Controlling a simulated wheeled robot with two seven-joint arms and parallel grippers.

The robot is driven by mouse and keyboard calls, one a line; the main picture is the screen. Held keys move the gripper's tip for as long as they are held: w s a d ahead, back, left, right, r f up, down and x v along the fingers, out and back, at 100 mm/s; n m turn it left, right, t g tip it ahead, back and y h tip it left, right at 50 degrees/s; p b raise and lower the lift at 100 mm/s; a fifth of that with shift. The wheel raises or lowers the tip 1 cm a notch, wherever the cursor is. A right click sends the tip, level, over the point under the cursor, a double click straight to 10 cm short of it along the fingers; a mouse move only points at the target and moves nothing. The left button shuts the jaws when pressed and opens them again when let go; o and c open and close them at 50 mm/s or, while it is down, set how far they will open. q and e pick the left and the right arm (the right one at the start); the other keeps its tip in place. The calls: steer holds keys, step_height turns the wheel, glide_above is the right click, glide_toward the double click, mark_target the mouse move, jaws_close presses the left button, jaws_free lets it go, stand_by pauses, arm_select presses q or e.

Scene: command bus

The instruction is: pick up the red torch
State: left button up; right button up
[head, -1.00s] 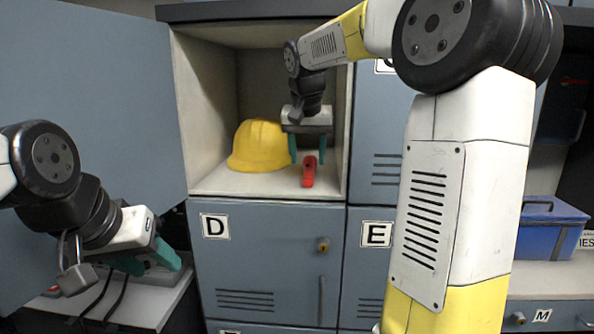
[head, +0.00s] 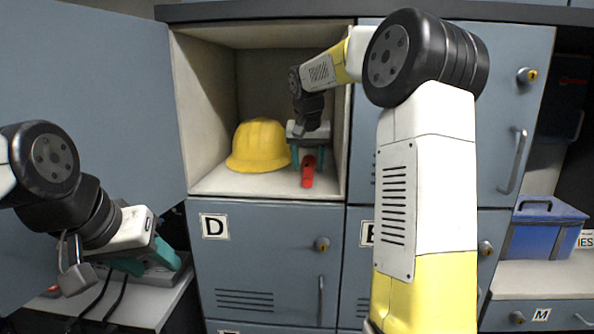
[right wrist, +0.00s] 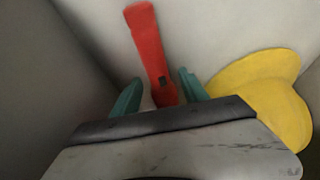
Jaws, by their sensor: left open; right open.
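The red torch (head: 308,173) lies on the floor of an open locker compartment, right of a yellow hard hat (head: 260,146). My right gripper (head: 308,165) is inside the compartment above the torch, fingers pointing down. In the right wrist view the torch (right wrist: 149,45) runs between the open teal fingers of the right gripper (right wrist: 160,92), with its near end hidden by the gripper body. The hard hat (right wrist: 265,95) is close beside the right-hand finger there. My left gripper (head: 150,262) is open and empty at lower left, outside the compartment, with a padlock hanging by it.
The compartment's side walls (head: 205,110) and floor (head: 225,183) enclose the right gripper. An open locker door (head: 90,130) stands at left. A blue toolbox (head: 545,230) sits on a shelf at right. Closed locker D (head: 265,260) is below.

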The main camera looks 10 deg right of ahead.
steer(key=shift+c, duration=0.2)
jaws_close()
steer(key=shift+r, duration=0.1)
